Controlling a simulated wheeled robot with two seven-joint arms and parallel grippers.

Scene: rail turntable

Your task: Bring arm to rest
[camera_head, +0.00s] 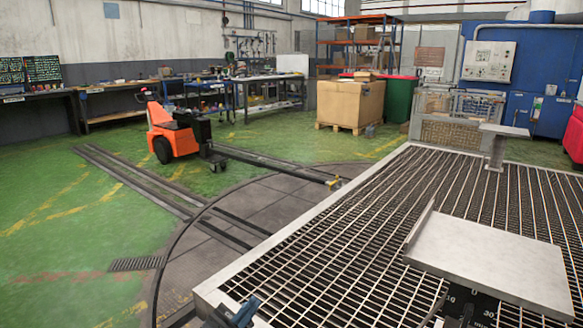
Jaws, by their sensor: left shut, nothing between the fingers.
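My left gripper (241,311) shows only in part at the bottom edge, left of centre. Its dark blue tip is shut and empty, close to the near left corner of the metal grating table (330,240). The rest of my left arm is cut off by the picture's lower edge. My right gripper is not in view.
A flat grey plate (495,262) stands over the grating at right, with a dark numbered scale (465,306) below its near edge. A smaller plate on a post (496,140) stands farther back. The turntable (225,240) and rails lie left. An orange tug (175,138) stands beyond.

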